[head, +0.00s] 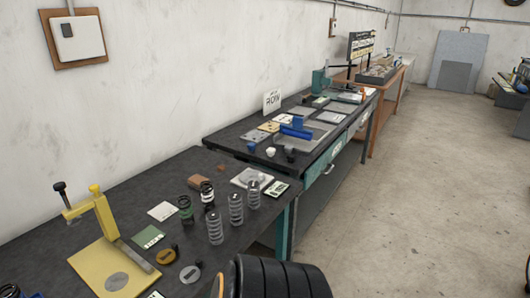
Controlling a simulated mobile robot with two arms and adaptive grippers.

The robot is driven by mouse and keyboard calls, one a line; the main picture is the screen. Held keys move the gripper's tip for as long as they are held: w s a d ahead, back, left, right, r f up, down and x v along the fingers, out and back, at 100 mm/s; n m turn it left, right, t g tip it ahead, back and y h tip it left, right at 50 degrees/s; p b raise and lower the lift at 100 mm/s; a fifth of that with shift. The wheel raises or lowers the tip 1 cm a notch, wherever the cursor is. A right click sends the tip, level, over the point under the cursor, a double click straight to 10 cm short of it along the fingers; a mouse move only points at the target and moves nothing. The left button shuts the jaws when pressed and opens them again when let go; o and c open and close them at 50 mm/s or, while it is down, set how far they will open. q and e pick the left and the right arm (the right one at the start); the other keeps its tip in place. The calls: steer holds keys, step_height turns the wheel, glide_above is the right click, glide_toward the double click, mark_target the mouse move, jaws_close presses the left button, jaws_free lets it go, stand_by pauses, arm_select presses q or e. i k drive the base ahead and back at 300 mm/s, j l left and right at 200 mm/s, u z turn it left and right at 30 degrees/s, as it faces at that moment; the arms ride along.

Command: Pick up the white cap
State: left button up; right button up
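A small white cap-like piece (271,152) sits near the front edge of the farther dark bench. A small blue piece (251,146) is to its left and a small black piece (291,155) to its right. The white piece is too small to make out in detail. Neither of my grippers can be made out in the head view.
The nearer bench (120,200) holds a yellow press (103,240), several coil springs (236,208) and cards. A blue tool (297,130) lies behind the small pieces. A black ribbed cylinder (280,278) fills the bottom middle. The floor (420,200) at right is clear.

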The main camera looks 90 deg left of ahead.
mark_target(271, 151)
steer(key=u, duration=2.75)
steer(key=i+l+u, duration=0.1)
steer(key=u, duration=0.3)
steer(key=i+l+u, duration=0.1)
steer(key=u, duration=0.25)
steer(key=l+u, duration=0.15)
steer(key=u, duration=0.25)
